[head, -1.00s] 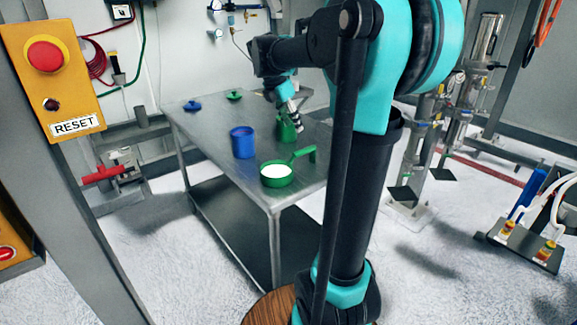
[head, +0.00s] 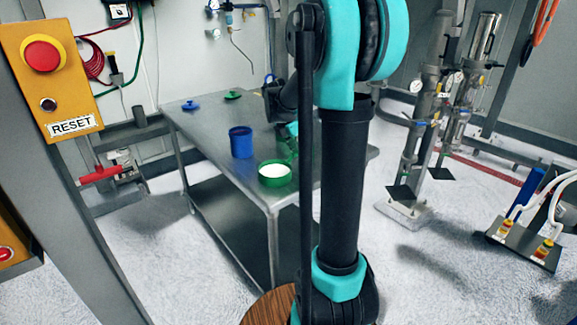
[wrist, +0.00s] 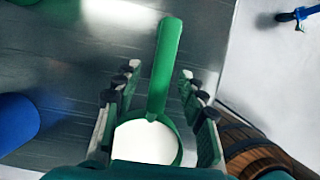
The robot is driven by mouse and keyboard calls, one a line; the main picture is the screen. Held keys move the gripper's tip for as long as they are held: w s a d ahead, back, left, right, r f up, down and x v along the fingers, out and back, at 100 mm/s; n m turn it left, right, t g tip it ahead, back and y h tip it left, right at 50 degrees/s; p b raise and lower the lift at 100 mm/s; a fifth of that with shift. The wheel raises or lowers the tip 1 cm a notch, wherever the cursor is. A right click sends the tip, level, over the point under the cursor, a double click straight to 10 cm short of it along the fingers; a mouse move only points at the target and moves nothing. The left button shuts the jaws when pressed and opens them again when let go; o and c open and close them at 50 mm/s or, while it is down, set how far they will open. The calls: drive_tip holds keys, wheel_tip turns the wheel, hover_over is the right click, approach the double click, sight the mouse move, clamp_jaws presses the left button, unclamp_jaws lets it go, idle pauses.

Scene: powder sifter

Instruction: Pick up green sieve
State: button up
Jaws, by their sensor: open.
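The green sieve (head: 275,182) sits on the near end of the metal table, with white powder in its round bowl. In the wrist view its handle (wrist: 165,65) runs up from the bowl between the fingers. My gripper (wrist: 160,85) is open, with one finger on each side of the sieve and gaps beside the handle. The bowl's lower edge is partly hidden by my gripper's body. In the head view my arm hides the fingers and part of the handle.
The metal table (head: 205,137) also bears a blue container (head: 241,145) left of the sieve. A blue lid (head: 190,105) and a green lid (head: 232,95) lie farther back. A wooden barrel (wrist: 255,158) shows beyond the table edge in the wrist view.

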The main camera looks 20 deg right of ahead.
drive_tip(key=shift+d+f, duration=0.1)
drive_tip(key=shift+f, duration=0.2)
drive_tip(key=shift+c, duration=0.3)
clamp_jaws()
wheel_tip(320, 180, up, 20)
idle(0.9)
idle(1.8)
